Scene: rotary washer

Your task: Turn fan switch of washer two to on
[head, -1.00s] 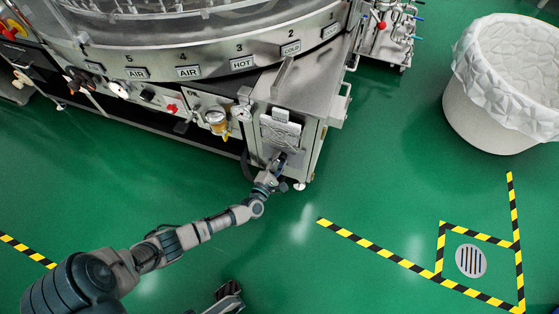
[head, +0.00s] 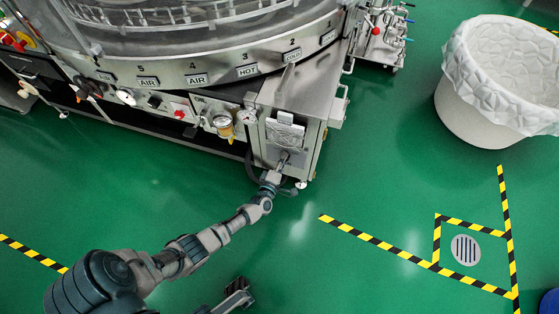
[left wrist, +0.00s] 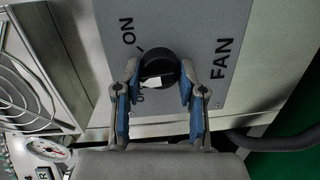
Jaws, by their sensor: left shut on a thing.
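The fan switch is a round black knob (left wrist: 158,68) on a grey panel (left wrist: 190,25) marked FAN and ON. A second label beside the knob is partly hidden. A pale patch shows on the knob's near face. My left gripper (left wrist: 158,88) has its blue-padded fingers on either side of the knob, shut on it. In the head view my left gripper (head: 282,162) is at the front of the steel cabinet (head: 293,155) at the washer's right end, and the knob is hidden there. A part that seems to be my right gripper (head: 236,297) shows at the bottom edge; its fingers are unclear.
The round washer (head: 200,72) with numbered AIR, HOT and COLD labels fills the top left. A gauge (left wrist: 50,150) sits left of the panel. A white lined bin (head: 485,110) stands at right. Green floor (head: 380,170) with striped tape and a drain (head: 466,250) is open.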

